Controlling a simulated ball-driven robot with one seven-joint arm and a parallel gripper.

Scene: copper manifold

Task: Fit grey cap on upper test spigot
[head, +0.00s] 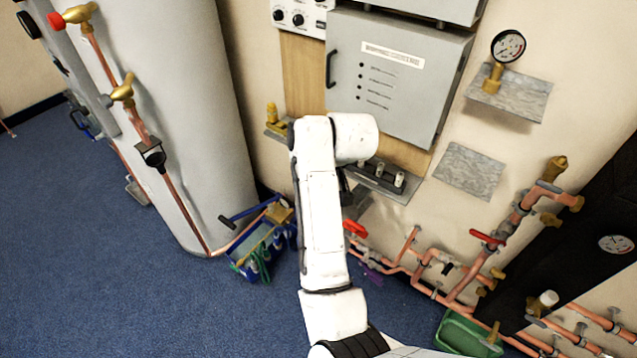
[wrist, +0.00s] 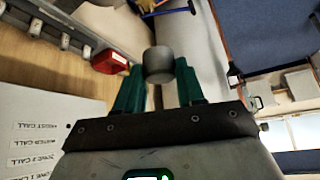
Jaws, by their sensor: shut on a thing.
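In the wrist view my gripper (wrist: 158,72) has its two green fingers closed on the grey cap (wrist: 159,64), a short plain cylinder held at the fingertips. In the head view my white arm hides the gripper and the cap. The copper manifold (head: 465,275) is on the wall at the right of the head view, apart from my arm. Brass fittings stand at its upper end (head: 557,168); I cannot tell which one is the upper test spigot.
A grey control cabinet (head: 400,75) is behind my arm, with a shelf (head: 392,188) of small fittings below it. A pressure gauge (head: 508,46) stands out at upper right. A large grey cylinder (head: 185,110) is at left. A blue tool tote (head: 262,250) sits on the floor.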

